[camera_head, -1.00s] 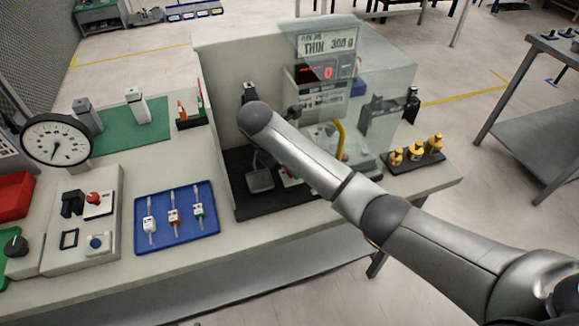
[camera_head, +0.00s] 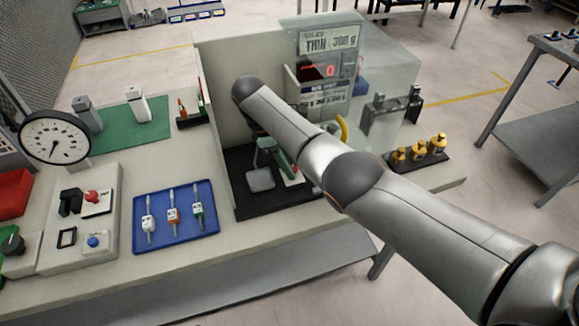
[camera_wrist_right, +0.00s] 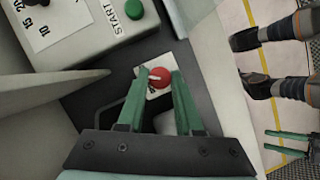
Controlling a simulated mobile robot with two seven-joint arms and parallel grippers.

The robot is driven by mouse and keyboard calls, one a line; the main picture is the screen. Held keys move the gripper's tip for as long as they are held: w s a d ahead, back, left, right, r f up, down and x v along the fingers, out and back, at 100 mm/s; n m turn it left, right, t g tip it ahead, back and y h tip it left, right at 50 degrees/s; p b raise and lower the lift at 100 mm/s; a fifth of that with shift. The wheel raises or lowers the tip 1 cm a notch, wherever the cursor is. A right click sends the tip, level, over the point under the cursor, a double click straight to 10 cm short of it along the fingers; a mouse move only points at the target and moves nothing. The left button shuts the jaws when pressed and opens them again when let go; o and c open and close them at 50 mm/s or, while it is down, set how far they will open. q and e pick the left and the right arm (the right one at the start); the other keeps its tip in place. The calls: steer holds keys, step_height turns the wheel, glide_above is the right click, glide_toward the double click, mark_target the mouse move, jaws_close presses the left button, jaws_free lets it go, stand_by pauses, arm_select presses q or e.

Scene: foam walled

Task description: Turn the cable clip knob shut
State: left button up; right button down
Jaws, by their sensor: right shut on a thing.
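The red knob (camera_wrist_right: 159,78) with a white pointer line sits on a small white plate (camera_wrist_right: 146,92), seen in the right wrist view. My right gripper (camera_wrist_right: 160,73) is shut on the knob, a green finger on each side of it. In the head view, the green fingers of this gripper show below the arm, over the dark base inside the booth, and the knob is mostly hidden. My left gripper (camera_wrist_right: 276,142) shows only at the right edge of the right wrist view, with its two green fingers apart and empty; the head view does not show it.
A grey booth with clear panels (camera_head: 385,60) surrounds the right gripper's work area. A green START button (camera_wrist_right: 142,12) is near the knob. A blue tray (camera_head: 148,238) with several small parts and a dial gauge (camera_head: 55,135) stand left.

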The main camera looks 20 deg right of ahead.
arm_select(q)
steer(key=shift+f+b, duration=0.7)
steer(key=shift+f, duration=0.15)
arm_select(e)
steer(key=shift+m+g, duration=0.4)
steer(key=shift+m, duration=0.6)
steer(key=shift+d, duration=0.1)
steer(key=c, duration=0.6)
jaws_free()
